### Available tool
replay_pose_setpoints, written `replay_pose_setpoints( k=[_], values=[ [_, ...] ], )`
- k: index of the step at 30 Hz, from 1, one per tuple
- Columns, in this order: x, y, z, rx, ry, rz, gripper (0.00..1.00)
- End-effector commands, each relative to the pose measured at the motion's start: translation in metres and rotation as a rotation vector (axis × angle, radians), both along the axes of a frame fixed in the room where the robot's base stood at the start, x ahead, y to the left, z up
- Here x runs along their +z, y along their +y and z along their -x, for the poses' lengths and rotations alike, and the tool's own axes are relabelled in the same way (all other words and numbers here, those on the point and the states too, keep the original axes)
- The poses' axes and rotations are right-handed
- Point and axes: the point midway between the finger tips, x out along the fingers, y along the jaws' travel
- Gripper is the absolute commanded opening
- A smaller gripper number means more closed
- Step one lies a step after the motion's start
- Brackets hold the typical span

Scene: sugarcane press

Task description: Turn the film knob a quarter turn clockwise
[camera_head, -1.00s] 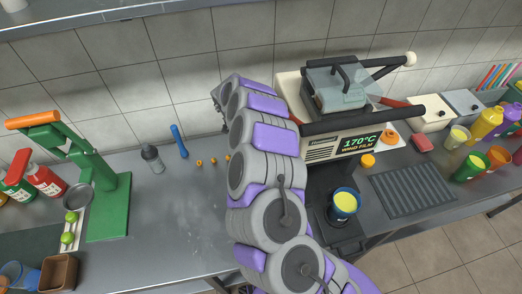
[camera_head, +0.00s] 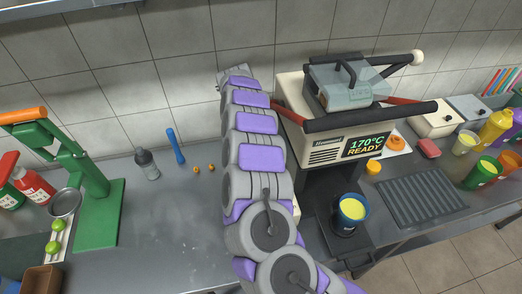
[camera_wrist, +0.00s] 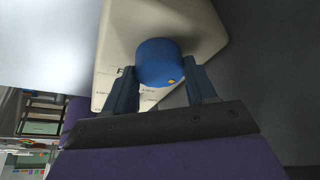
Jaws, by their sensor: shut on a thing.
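The blue film knob (camera_wrist: 158,58) sticks out from a cream panel (camera_wrist: 115,40) in the wrist view. It is round, with a small yellow mark on its lower right edge. My gripper (camera_wrist: 160,76) has one dark blue finger on each side of the knob and is shut on it. Small print on the panel is partly hidden by the knob and fingers. In the head view the cream sealing machine (camera_head: 325,150) shows "170°C READY" on its display (camera_head: 366,145). The knob and my fingertips are hidden there behind my arm, at the machine's left.
A cup of yellow juice (camera_head: 352,210) stands in the machine's holder. A green press (camera_head: 98,212) is at the left. A grey bottle (camera_head: 147,165) and a blue stick (camera_head: 175,146) lie between. Bare counter (camera_head: 170,225) is left of my arm.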

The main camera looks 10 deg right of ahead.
Motion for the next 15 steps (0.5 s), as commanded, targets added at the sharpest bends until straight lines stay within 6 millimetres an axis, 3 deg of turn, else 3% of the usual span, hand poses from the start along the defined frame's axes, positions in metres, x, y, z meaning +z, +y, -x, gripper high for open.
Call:
replay_pose_setpoints(
  k=[15],
  values=[
    [0.0022,0.001,-0.0031,-0.032,-0.012,-0.002,0.26]
  ],
)
